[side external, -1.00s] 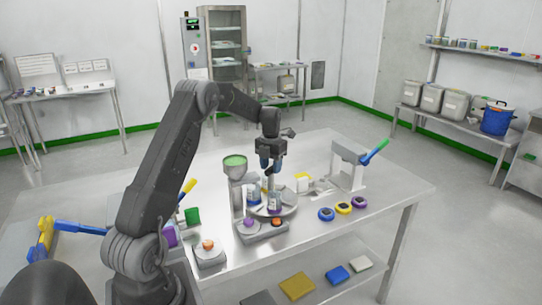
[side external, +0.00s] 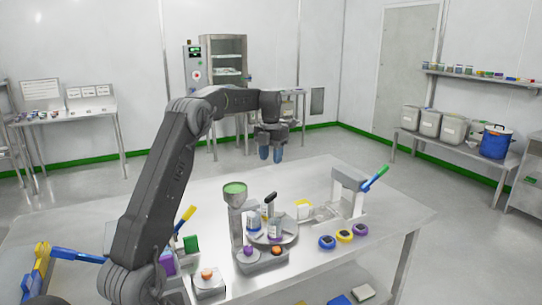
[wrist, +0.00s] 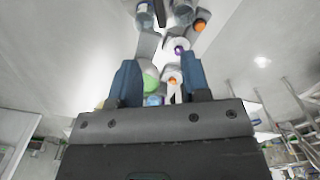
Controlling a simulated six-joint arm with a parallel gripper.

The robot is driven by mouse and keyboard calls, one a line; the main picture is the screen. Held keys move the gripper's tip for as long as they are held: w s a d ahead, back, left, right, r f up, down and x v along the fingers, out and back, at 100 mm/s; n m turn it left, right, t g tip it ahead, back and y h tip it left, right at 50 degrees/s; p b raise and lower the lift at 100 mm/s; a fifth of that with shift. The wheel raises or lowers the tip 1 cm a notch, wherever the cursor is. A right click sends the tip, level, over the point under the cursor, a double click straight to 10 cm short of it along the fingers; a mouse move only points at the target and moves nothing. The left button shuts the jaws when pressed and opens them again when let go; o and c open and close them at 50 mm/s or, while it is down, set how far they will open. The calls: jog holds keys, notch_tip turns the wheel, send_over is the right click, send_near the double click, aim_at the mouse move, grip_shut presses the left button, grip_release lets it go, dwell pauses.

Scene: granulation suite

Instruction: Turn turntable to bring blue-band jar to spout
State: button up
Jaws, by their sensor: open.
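The turntable (side external: 288,241) is a round grey plate on the table. Small clear jars stand on it: one (side external: 253,223) with a bluish band at the back left and one (side external: 275,236) with a bluish-purple band at the front. I cannot tell for sure which is the blue-band jar. A dark-topped grey post (side external: 271,204) rises among them. The spout stand, with a green-filled hopper (side external: 235,190), is just left of the turntable. My gripper (side external: 271,154) is open and empty, fingers down, well above the turntable. Its blue fingers (wrist: 159,84) are spread in the wrist view.
A base with purple and orange knobs (side external: 262,259) sits in front of the turntable. Blue, yellow and purple rings (side external: 344,236) lie to the right, near a grey press with a blue-green handle (side external: 375,178). The right end of the table is clear.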

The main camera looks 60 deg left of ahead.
aim_at(283, 220)
jog(key=shift+c, duration=0.4)
